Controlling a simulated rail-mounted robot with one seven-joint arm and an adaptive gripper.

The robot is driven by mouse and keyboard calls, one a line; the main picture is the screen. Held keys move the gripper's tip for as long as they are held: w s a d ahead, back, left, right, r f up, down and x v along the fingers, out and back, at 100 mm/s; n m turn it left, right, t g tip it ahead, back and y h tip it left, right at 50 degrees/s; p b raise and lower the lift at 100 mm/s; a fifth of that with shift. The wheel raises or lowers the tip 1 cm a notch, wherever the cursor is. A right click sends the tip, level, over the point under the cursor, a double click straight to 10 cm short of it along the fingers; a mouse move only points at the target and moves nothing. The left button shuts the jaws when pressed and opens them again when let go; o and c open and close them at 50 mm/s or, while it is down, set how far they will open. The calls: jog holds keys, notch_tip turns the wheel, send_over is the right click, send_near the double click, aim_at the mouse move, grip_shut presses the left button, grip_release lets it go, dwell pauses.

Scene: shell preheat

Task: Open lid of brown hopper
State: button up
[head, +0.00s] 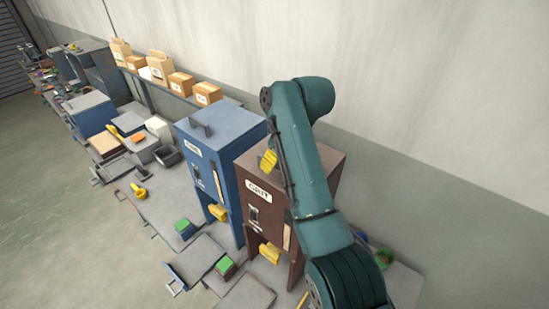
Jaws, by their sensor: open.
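The brown hopper (274,214) stands right of the blue hopper, with a light label on its front. Its top (322,160) is partly covered by my arm, which rises from the lower right and bends above it. A ribbed yellow piece (268,160) shows at the left of that top, beside my arm; I cannot tell what it belongs to. The lid looks level with the top, but my arm hides much of it. I cannot make out my gripper; it seems hidden behind my arm.
Yellow parts (270,252) sit low at the hopper fronts. Trays (197,262) and green-topped blocks lie in front. Boxes (160,66) line the shelf by the wall.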

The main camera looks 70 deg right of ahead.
grip_shut()
jog(key=shift+f, duration=0.1)
dwell(0.4)
jog(key=shift+w+r, duration=0.1)
jog(key=shift+r, duration=0.15)
jog(key=shift+d+r, duration=0.1)
jog(key=shift+r, duration=0.05)
